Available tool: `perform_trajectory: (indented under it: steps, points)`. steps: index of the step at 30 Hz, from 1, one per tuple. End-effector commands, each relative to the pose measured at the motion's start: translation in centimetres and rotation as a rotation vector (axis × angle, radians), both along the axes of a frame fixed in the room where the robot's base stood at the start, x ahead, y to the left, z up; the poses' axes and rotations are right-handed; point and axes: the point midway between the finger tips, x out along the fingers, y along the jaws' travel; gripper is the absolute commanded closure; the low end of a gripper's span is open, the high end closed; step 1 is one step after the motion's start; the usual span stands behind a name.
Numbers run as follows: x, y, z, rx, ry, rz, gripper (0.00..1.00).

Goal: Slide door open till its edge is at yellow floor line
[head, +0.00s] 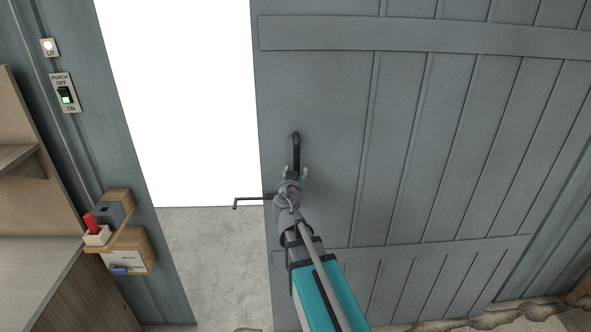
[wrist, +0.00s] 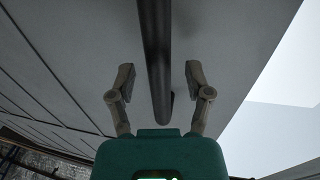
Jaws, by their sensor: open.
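The grey plank door (head: 400,120) stands partly open, with its left edge beside a bright white opening. A black bar handle (head: 296,150) is on the door near that edge. My gripper (head: 296,172) is at the handle's lower end in the head view. In the wrist view the handle (wrist: 156,50) runs between the two spread fingers of my gripper (wrist: 160,82), with a gap on each side. The gripper is open and not closed on the bar. No yellow floor line can be made out in either view.
A thin dark bent rod (head: 252,199) sticks out left past the door edge. A grey floor (head: 215,250) shows in the opening. At left are a porch switch (head: 66,95), a small wooden wall shelf (head: 130,245) with items, and a counter (head: 35,275).

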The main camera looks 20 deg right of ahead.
Motion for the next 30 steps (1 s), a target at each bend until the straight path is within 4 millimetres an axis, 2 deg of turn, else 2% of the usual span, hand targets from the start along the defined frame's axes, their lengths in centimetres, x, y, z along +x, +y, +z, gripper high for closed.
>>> perform_trajectory:
  steps: [6,12,30]
  points:
    - [-2.7,1.4,0.0,0.000,0.000,0.000,0.35]
    - [-4.4,2.5,0.0,-0.001,0.000,0.001,0.35]
    - [-4.8,2.9,0.0,-0.001,0.000,0.001,0.35]
